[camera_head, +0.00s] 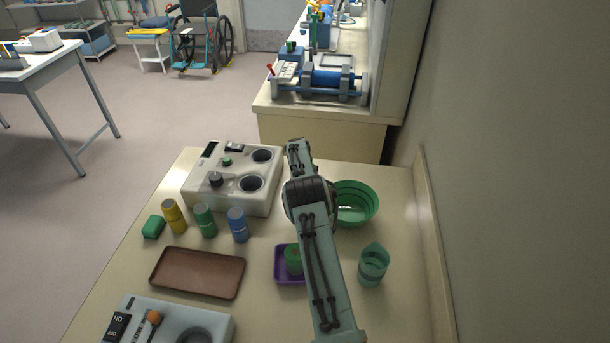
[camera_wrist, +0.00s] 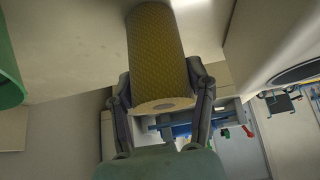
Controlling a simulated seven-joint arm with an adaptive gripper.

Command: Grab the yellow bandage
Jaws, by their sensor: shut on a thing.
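The yellow bandage (camera_wrist: 158,45) is a textured roll with a pale round end and a small core. In the wrist view it fills the space between the two fingers of my gripper (camera_wrist: 161,85), which is shut on its sides. In the head view, my arm covers the gripper's fingers, and I cannot make out the held roll there. A separate yellow cylinder (camera_head: 174,217) stands upright on the counter in the head view, at the left, away from my arm.
A green cylinder (camera_head: 205,220), a blue cylinder (camera_head: 238,226) and a green block (camera_head: 153,228) stand near a brown tray (camera_head: 160,276). A white device (camera_head: 225,196) is behind them. A purple tray (camera_head: 279,277), a green bowl (camera_head: 365,214) and a green cup (camera_head: 373,266) flank my arm.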

